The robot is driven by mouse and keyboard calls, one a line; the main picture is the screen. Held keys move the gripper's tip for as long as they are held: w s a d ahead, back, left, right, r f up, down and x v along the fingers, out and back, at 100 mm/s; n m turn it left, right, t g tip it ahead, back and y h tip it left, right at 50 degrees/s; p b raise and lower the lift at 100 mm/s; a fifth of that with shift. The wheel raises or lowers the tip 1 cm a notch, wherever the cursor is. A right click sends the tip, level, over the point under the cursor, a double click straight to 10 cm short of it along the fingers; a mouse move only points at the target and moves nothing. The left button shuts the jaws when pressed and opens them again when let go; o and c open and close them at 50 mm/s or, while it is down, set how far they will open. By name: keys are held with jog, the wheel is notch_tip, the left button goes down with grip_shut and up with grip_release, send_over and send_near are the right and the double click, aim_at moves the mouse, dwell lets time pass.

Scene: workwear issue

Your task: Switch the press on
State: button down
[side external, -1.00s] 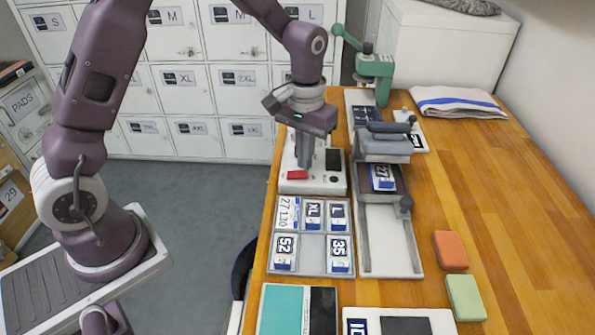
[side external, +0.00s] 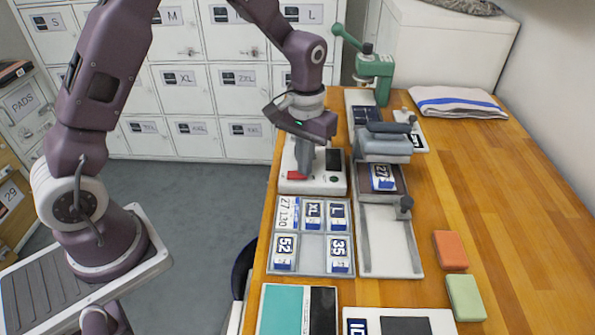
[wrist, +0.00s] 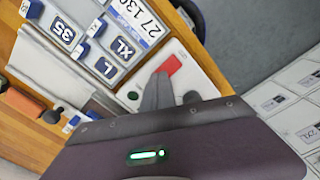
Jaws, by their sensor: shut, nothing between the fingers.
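A white control box (side external: 320,187) stands on the bench, with a red switch (side external: 297,175), a dark panel (side external: 333,159) and a small green dot (side external: 334,179). The grey press (side external: 386,143) stands just right of it, with a label marked 27 (side external: 382,177) on its tray. My gripper (side external: 303,172) is shut and empty, pointing down at the box. Its fingertips are right at the red switch; whether they touch it I cannot tell. In the wrist view the closed fingertips (wrist: 160,76) lie beside the red switch (wrist: 170,66), partly covering the box.
A grey compartment tray (side external: 311,249) with several size and number labels lies in front of the box. A green hand press (side external: 374,68) and a folded cloth (side external: 457,102) are at the back. Orange (side external: 450,250) and green (side external: 465,297) blocks lie right; the right bench is clear.

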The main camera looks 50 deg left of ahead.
jog(key=shift+f, duration=0.2)
jog(key=shift+r, duration=3.5)
jog(key=shift+r, duration=0.1)
jog(key=s+r+m+t, duration=0.1)
jog(key=s+r+t, duration=0.1)
jog(key=s+r, duration=0.75)
jog(key=s+r+m+t, duration=0.2)
jog(key=s+t, duration=0.1)
jog(key=s, duration=1.1)
jog(key=shift+s+t, duration=0.3)
